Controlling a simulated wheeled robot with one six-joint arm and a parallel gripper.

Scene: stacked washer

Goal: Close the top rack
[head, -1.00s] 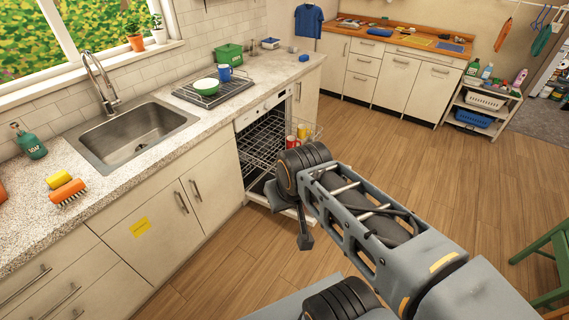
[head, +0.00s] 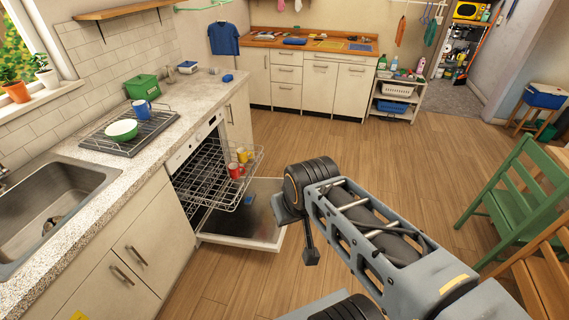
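The dishwasher under the counter is open, with its door (head: 243,232) lowered flat above the floor. The top rack (head: 215,172) is a wire rack that is pulled partly out over the door. A red cup (head: 234,171) and a yellow cup (head: 243,156) stand at its outer end. My gripper (head: 310,256) hangs to the right of the door and rack, apart from the rack. Its fingers are small and partly hidden by my arm, so I cannot tell whether it is open.
A green chair (head: 522,195) stands at the right. The sink (head: 45,205) and a drying rack (head: 128,130) with a bowl and mug are on the left counter. The wood floor (head: 400,165) beyond my arm is clear.

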